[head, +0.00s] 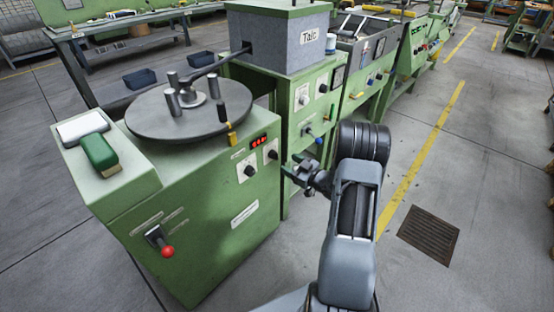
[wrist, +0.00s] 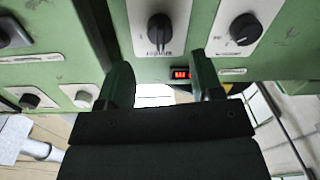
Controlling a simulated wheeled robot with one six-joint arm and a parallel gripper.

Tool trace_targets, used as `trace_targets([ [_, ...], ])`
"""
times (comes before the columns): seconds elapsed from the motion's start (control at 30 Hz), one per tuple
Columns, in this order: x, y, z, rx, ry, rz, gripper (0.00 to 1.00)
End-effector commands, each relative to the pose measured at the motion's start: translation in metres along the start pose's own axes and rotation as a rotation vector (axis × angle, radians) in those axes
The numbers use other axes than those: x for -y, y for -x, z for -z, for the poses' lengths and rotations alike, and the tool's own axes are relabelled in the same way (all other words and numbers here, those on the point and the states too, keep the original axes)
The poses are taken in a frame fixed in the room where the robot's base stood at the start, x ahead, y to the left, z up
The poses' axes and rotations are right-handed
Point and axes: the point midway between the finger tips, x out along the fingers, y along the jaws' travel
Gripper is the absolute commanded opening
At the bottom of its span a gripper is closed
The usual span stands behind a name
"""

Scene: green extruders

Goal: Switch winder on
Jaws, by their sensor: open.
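The winder (head: 215,225) is the green cabinet at left in the head view, with a round grey turntable (head: 150,115) on top. Its front has a lit red display (head: 259,141) and two black knobs on white plates, a left knob (head: 249,171) and a right knob (head: 272,154). A red-tipped lever (head: 168,251) sits lower left. My gripper (head: 290,168) is open and empty, just right of the right knob. In the wrist view, the open fingers (wrist: 162,80) point at the panel, with one knob (wrist: 159,30) ahead between them, another knob (wrist: 242,28) and the display (wrist: 180,73).
A green machine with a grey box marked Talc (head: 305,50) stands behind the winder, and more green machines run beyond it. A green-handled brush (head: 100,150) lies on the winder's top left. Floor is clear on the right, with a yellow line and a grate (head: 428,235).

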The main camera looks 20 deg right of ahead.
Motion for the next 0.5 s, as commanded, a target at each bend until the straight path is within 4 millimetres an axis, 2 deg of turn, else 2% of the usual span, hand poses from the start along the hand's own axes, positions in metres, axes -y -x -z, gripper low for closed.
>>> trace_targets([
  [0.03,0.001,-0.011,-0.001,-0.001,0.002,0.003,0.6],
  [0.2,0.001,-0.038,-0.001,-0.001,0.001,0.003,0.6],
  [0.5,0.0,-0.065,0.0,0.001,0.0,-0.001,0.6],
])
